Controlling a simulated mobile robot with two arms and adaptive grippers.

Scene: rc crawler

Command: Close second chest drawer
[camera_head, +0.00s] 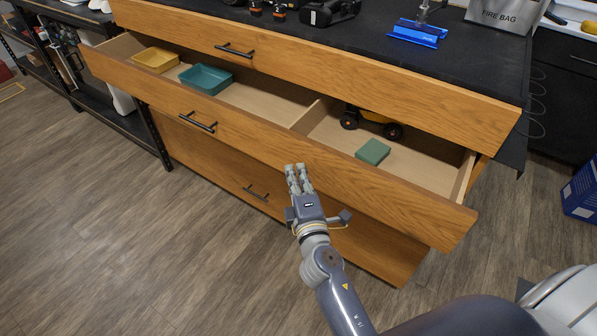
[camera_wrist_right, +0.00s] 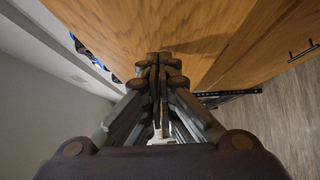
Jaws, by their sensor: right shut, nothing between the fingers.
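The wooden chest has its second drawer (camera_head: 265,140) pulled out, with its inside showing. The drawer front has a dark bar handle (camera_head: 198,122). My right gripper (camera_head: 295,168) is shut and empty, with its fingertips at the second drawer's front, right of the handle. In the right wrist view the closed fingertips (camera_wrist_right: 158,58) are close against a wooden face. I cannot tell whether they touch it. My left gripper is not in view.
The drawer holds a yellow tray (camera_head: 156,60), a teal tray (camera_head: 206,79), a green block (camera_head: 373,151) and a yellow-black wheeled toy (camera_head: 375,119). The top drawer front (camera_head: 300,60) is above. Wooden floor (camera_head: 120,240) is clear at left.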

